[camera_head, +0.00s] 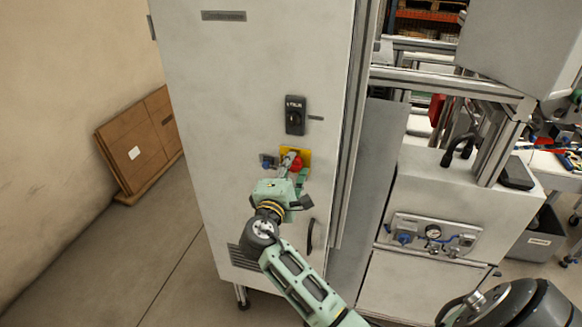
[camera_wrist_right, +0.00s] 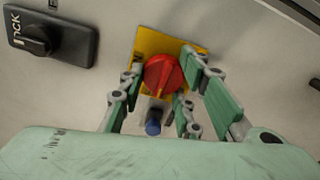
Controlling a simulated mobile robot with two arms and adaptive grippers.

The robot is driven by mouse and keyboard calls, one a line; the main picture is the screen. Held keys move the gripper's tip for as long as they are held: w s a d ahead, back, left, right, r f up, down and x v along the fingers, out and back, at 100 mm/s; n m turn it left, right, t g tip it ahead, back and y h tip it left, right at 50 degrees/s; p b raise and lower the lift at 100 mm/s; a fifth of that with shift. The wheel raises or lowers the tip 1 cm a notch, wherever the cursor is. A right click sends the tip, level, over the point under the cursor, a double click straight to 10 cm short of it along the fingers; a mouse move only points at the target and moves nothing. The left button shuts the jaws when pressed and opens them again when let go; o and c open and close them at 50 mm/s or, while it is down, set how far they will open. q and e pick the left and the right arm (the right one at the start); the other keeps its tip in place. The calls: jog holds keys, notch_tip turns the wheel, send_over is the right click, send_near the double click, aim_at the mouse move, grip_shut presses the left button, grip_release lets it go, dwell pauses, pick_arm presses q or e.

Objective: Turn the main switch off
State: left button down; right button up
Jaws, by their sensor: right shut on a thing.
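The main switch is a red rotary knob (camera_head: 297,164) on a yellow plate (camera_head: 303,152), set in the front of a tall grey cabinet. It also shows in the right wrist view as a red knob (camera_wrist_right: 163,74) on a yellow plate (camera_wrist_right: 150,42). My right gripper (camera_head: 290,163) is at the switch, with its fingers on both sides of the red knob and shut on it. The fingers hide part of the knob and plate. The exact angle of the knob is hard to read. My left gripper is not in view.
A black rotary lock (camera_head: 295,115) sits above the switch, and a small blue-fronted part (camera_head: 268,161) is beside the plate. A black handle (camera_head: 310,236) is below. Cardboard panels (camera_head: 140,143) lean on the left wall. A machine with a gauge panel (camera_head: 432,235) stands at right.

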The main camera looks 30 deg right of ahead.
jog(key=shift+d+r, duration=0.1)
jog(key=shift+r, duration=0.2)
jog(key=o, duration=0.9)
jog(key=shift+o, duration=0.9)
jog(key=shift+f, duration=0.1)
jog(key=shift+f, duration=0.1)
jog(key=v, duration=1.2)
